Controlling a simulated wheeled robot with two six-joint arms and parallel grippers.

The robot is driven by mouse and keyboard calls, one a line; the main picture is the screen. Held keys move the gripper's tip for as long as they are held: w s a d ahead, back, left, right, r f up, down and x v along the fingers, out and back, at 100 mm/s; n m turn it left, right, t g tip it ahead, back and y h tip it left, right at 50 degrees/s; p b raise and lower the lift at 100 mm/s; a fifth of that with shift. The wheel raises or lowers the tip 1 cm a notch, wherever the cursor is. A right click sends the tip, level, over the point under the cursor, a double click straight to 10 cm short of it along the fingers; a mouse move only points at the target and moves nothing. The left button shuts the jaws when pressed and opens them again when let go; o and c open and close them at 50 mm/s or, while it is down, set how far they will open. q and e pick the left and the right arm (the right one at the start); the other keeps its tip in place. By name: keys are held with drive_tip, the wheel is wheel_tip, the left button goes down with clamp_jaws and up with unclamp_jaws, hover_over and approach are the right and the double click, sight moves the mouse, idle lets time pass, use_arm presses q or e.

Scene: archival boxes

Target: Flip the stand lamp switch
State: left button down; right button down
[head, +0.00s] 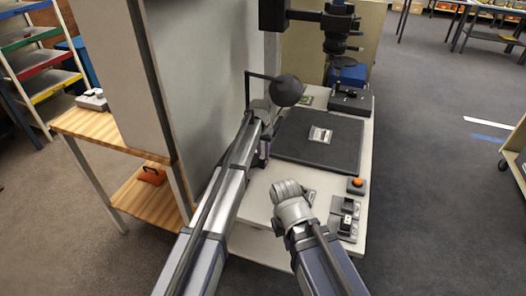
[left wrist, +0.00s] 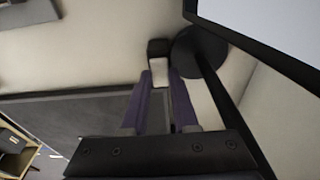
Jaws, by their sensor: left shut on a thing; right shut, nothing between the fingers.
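The stand lamp has a dark round head (head: 287,90) on a thin bent arm at the left edge of the white table. In the left wrist view its round black base (left wrist: 200,50) and dark pole (left wrist: 215,92) show beside a small black block with a pale switch part (left wrist: 159,73). My left gripper (left wrist: 160,82) has its purple-grey fingers closed around this pale part. In the head view the left gripper (head: 263,155) is below the lamp head, and the lamp's base is hidden by the arm. My right gripper (head: 287,188) is shut and empty above the table's front.
A dark mat (head: 290,146) with a small card (head: 320,134) covers the table's middle. An orange button box (head: 356,186) and a switch panel (head: 347,215) stand at the right edge. A black device (head: 350,98) sits behind. A grey partition (head: 205,85) rises at left.

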sight(262, 157)
use_arm(q)
drive_tip(key=c, duration=0.7)
unclamp_jaws()
drive_tip(key=shift+r, duration=0.15)
drive_tip(key=r+p, duration=0.5)
drive_tip(key=s+r+p, duration=0.1)
drive_tip(key=r+p, duration=0.1)
drive_tip(key=shift+a+r+p, duration=0.15)
drive_tip(key=shift+r+p, duration=0.1)
drive_tip(key=shift+p, duration=0.15)
